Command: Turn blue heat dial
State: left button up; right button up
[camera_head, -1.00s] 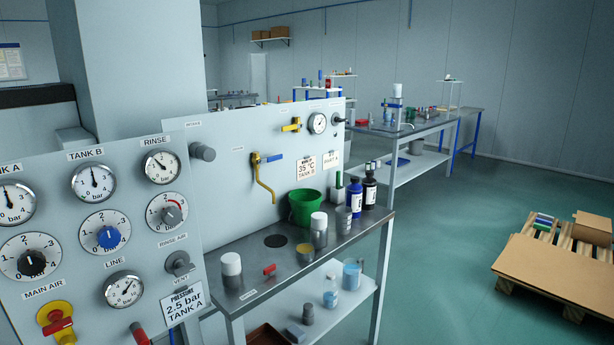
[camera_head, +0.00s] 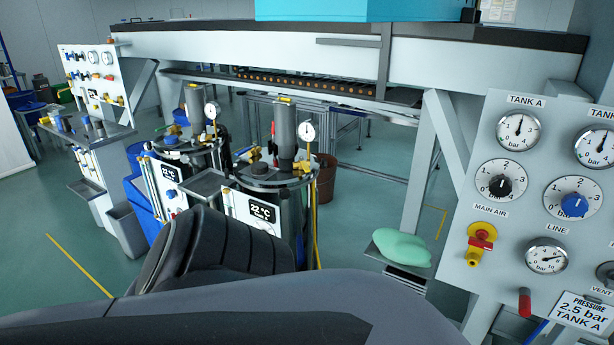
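No dial marked as heat can be made out. A blue knob (camera_head: 574,205) on a white scale sits on the pressure panel (camera_head: 487,305) at the right, below the cut-off TANK B gauge. Two metal tanks stand at the centre, each with a display reading 22 °C: the nearer display (camera_head: 262,210) and the farther display (camera_head: 172,173). Any small dials on the tanks are too small or hidden to tell. Dark grey links of my own arm fill the bottom foreground. Neither gripper shows.
A long white bench frame (camera_head: 240,52) spans the back. A brown bin (camera_head: 326,178) stands behind the nearer tank. A green bag-like thing (camera_head: 402,247) rests on a low ledge beside the pressure panel. Green floor lies open at the left, with a yellow line (camera_head: 80,265).

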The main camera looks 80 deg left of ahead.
aim_at(171, 194)
jog(key=k+j, duration=0.15)
jog(key=k, duration=0.15)
jog(key=k+j, duration=0.15)
jog(key=k, duration=0.2)
jog(key=u, duration=0.5)
jog(key=k+u, duration=0.1)
jog(key=u, duration=0.4)
jog(key=j+u, duration=0.15)
jog(key=u, duration=0.35)
jog(key=k+u, duration=0.1)
jog(key=u, duration=0.4)
jog(key=j+u, duration=0.15)
jog(key=u, duration=0.35)
